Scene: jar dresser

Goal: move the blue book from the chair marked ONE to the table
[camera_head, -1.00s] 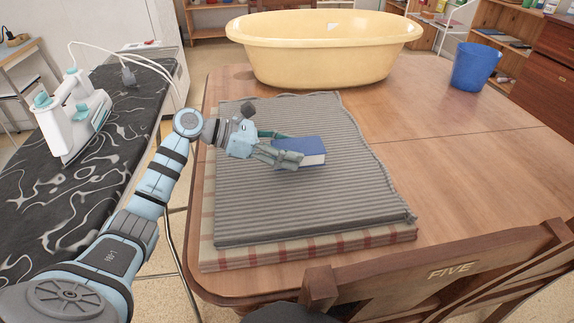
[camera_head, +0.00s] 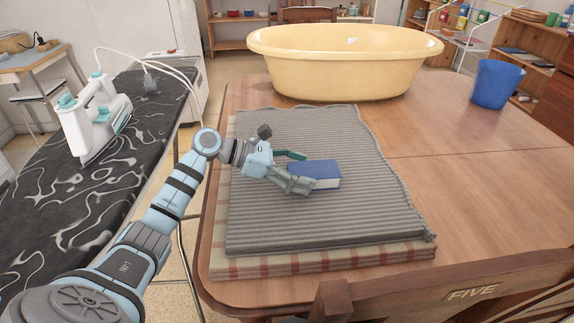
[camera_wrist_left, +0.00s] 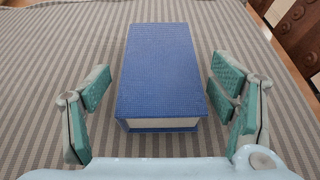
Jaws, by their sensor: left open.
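The blue book (camera_head: 316,172) lies flat on the grey ribbed cloth (camera_head: 330,225) on the wooden table (camera_head: 470,190). My left gripper (camera_head: 297,170) is beside the book at its left end, low over the cloth. In the left wrist view the book (camera_wrist_left: 160,70) sits between the spread fingers of my left gripper (camera_wrist_left: 160,100), with a gap on each side. The left gripper is open and does not touch the book. My right gripper is in neither view. The chair marked ONE is not seen.
A yellow tub (camera_head: 345,65) and a blue bucket (camera_head: 495,84) stand on the far part of the table. A chair marked FIVE (camera_head: 472,294) is at the near edge. An ironing board (camera_head: 85,185) with an iron (camera_head: 92,118) is at the left. The table's right side is clear.

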